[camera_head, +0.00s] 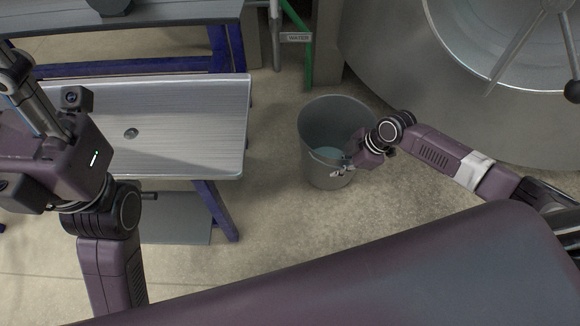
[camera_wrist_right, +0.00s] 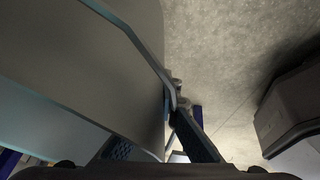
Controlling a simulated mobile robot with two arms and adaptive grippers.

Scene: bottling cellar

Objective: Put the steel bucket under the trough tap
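The steel bucket (camera_head: 319,118) stands upright on the floor in the head view, right of the trough, with a bluish inside. My right gripper (camera_head: 341,169) is at its near right rim. In the right wrist view the bucket wall (camera_wrist_right: 100,65) fills the left side, and the fingers (camera_wrist_right: 175,100) close together at the rim. The steel trough (camera_head: 195,115) is on the left, with a drain hole in its bed. A short pipe (camera_head: 149,196), perhaps the tap, shows below its near edge, partly behind my left arm. My left gripper's fingers are not visible.
A large steel tank (camera_head: 390,50) with a round door stands behind the bucket. A blue leg (camera_head: 217,210) supports the trough. The floor (camera_head: 262,205) between trough and bucket is clear.

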